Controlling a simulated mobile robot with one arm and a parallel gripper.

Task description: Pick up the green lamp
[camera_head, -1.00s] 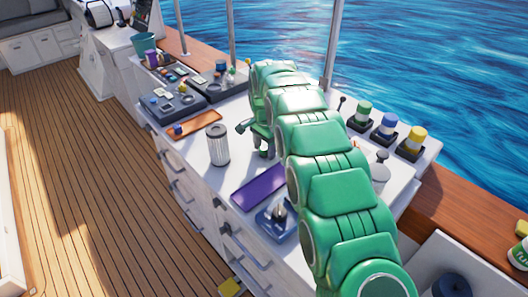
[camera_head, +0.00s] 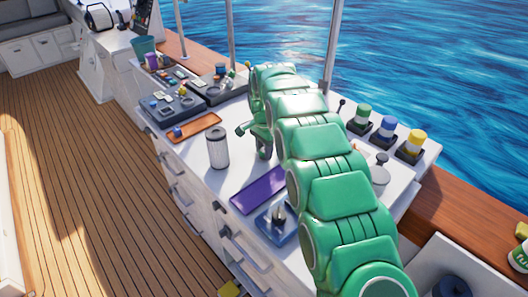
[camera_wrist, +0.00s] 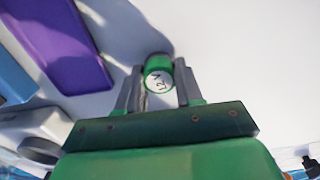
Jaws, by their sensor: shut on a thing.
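In the wrist view, the green lamp (camera_wrist: 158,79), a small green cylinder with a white end marked "12V", sits between the two grey fingers of my gripper (camera_wrist: 158,68). The gripper is shut on it. White counter surface shows behind it; I cannot tell whether the lamp touches that surface. In the head view, my green arm reaches over the white counter and the hand (camera_head: 262,140) points down near its middle. The lamp itself is hidden or too small to make out there.
A pale ribbed canister (camera_head: 217,147) stands left of the hand. A purple tray (camera_head: 258,190) and a blue holder (camera_head: 277,223) lie nearer. Capped green (camera_head: 362,114), blue (camera_head: 386,126) and yellow (camera_head: 413,143) cylinders stand right. Dark trays (camera_head: 176,104) and an orange tray (camera_head: 196,127) lie left.

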